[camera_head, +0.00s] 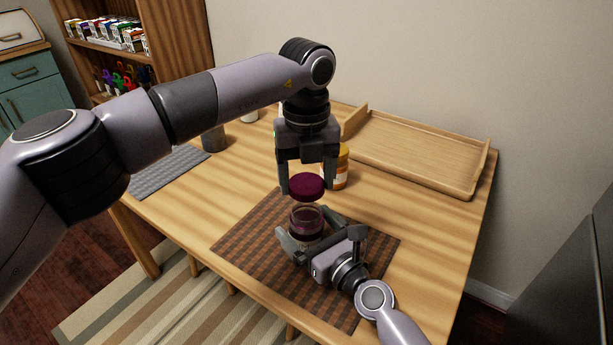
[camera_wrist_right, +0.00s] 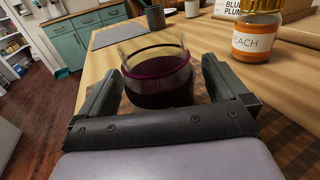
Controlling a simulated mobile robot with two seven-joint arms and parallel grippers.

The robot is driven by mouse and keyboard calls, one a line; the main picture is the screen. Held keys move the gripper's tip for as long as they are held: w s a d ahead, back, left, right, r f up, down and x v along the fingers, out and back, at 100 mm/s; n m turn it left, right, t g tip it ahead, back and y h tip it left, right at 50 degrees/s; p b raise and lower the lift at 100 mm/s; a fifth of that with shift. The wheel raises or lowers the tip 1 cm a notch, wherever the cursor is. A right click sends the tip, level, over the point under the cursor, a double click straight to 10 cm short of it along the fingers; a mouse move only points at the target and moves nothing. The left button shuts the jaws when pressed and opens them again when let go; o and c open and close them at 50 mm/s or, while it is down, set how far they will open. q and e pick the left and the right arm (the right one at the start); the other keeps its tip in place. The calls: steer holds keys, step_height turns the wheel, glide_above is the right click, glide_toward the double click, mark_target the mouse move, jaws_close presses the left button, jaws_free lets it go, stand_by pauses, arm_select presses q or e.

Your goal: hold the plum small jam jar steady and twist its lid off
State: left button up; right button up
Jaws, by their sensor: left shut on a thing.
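The plum small jam jar (camera_head: 306,221) stands upright on the brown woven mat, a clear glass jar with dark purple contents. Its mouth is uncovered, and it also shows in the right wrist view (camera_wrist_right: 160,80). My left gripper (camera_head: 307,182) points down above the jar and is shut on the dark purple lid (camera_head: 307,186), held clear of the rim. My right gripper (camera_head: 308,232) reaches in low from the front right. Its fingers lie on both sides of the jar, with slight gaps in the right wrist view (camera_wrist_right: 160,90), so it looks open around it.
A jar with orange contents (camera_head: 341,168) and a white label (camera_wrist_right: 252,42) stands just behind the mat (camera_head: 258,232). A wooden tray (camera_head: 420,150) lies at the back right. A grey mat (camera_head: 165,172) and dark cup (camera_head: 213,138) are at the left. The table's right front is clear.

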steer(key=shift+s, duration=0.1)
steer(key=v, duration=1.1)
steer(key=shift+s+d, duration=0.15)
steer(key=shift+d, duration=0.1)
steer(key=shift+s, duration=0.25)
